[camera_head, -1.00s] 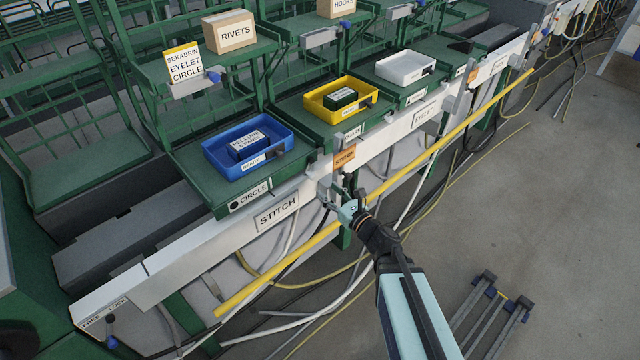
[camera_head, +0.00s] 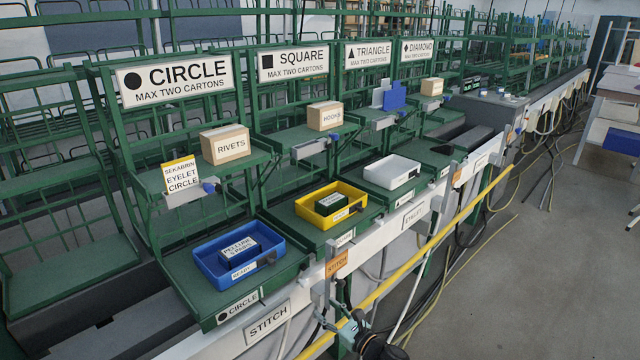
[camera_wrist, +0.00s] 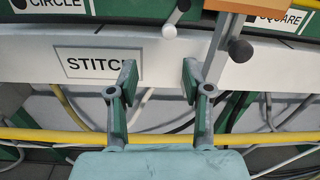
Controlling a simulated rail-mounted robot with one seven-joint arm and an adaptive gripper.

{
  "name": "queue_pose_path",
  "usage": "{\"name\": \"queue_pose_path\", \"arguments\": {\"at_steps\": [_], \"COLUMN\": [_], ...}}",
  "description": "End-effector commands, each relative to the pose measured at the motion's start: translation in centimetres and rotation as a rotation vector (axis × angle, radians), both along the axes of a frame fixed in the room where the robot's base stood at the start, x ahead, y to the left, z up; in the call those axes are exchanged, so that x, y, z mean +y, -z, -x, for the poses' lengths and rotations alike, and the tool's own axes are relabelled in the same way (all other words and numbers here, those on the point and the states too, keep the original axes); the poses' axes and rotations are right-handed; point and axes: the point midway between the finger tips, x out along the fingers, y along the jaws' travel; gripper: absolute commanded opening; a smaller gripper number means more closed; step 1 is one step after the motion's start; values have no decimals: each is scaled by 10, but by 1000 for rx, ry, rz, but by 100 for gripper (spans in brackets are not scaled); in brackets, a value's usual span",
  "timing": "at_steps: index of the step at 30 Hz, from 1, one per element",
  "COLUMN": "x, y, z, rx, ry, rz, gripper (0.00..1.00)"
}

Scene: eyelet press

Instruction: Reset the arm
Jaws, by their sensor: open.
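My gripper (camera_wrist: 157,88) is open and empty in the wrist view, its two fingers apart in front of the white rail (camera_wrist: 215,62) with the STITCH label (camera_wrist: 85,64). In the head view my gripper (camera_head: 350,328) is at the bottom edge, partly cut off, near the yellow pipe (camera_head: 400,278). In the wrist view an orange-brown block (camera_wrist: 240,5) and levers with a white and a black knob are above the fingers.
A blue tray (camera_head: 275,268) with a dark blue box, a yellow tray (camera_head: 302,211) with a dark green box and a white tray (camera_head: 392,172) stand on green shelves. RIVETS (camera_head: 225,144) and HOOKS (camera_head: 325,115) cartons stand higher.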

Motion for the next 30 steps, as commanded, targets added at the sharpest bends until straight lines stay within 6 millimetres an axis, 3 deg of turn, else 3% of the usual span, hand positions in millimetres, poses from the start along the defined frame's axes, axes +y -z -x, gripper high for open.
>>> {"name": "queue_pose_path", "arguments": {"at_steps": [5, 10, 14, 21, 25, 30], "x": [22, 33, 26, -24, -66, -120], "y": [33, 102, 160, 254, 289, 314], "z": [27, 78, 128, 235, 295, 364], "rx": [-136, -250, -315, -396, -410, -379], "ry": [-175, -455, -715, -1277, -1603, -1968], "rz": [320, 675, 904, 1189, 1256, 1258], "gripper": [49, 49, 49, 49, 49, 49]}}
